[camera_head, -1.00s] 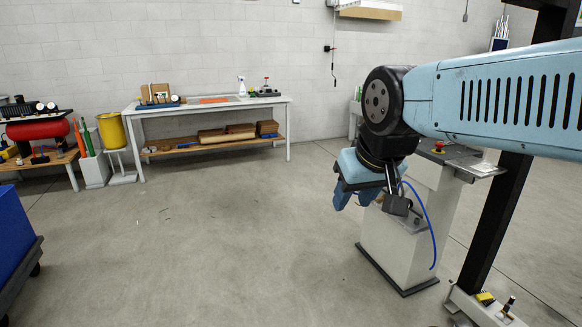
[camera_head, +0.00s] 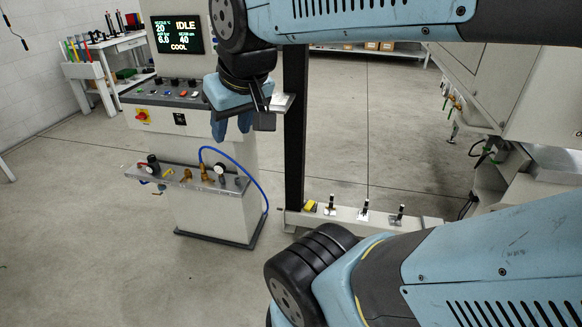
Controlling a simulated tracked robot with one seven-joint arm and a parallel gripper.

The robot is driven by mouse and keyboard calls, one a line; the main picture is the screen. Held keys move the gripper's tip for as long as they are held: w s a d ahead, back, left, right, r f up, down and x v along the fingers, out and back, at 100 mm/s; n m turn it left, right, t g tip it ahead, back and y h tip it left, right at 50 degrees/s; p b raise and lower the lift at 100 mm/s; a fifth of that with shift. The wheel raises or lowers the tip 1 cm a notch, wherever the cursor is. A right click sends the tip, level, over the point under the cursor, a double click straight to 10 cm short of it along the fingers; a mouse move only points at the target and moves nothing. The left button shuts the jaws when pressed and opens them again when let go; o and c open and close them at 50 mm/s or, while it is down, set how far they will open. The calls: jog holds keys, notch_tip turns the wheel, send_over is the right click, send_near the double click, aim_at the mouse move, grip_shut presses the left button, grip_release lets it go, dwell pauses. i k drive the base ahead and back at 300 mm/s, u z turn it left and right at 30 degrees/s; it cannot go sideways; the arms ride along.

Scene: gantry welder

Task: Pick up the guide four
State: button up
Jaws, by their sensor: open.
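I cannot tell which thing is the guide four. Several small upright pieces with black tops stand in a row on a low white beam (camera_head: 345,212) right of the centre, and their labels are too small to read. My gripper (camera_head: 232,126) hangs below my wrist, pointing down, in front of the white control cabinet. Its blue fingers are apart and nothing shows between them. It is well above and to the left of the row of pieces. Part of my arm covers the lower right of the view.
The control cabinet (camera_head: 225,218) has a lit screen (camera_head: 177,35), a front shelf with valves (camera_head: 188,177) and a looping blue hose (camera_head: 250,177). A dark post (camera_head: 295,140) rises beside it. A large pale machine (camera_head: 497,85) stands at right. Floor at left is open.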

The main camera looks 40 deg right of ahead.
aim_at(331, 203)
jog(key=z, duration=0.55)
jog(key=i, duration=1.05)
jog(key=z, duration=0.6)
jog(key=k, duration=0.85)
jog(key=z, duration=0.15)
jog(key=i, duration=0.9)
jog(key=u, duration=0.1)
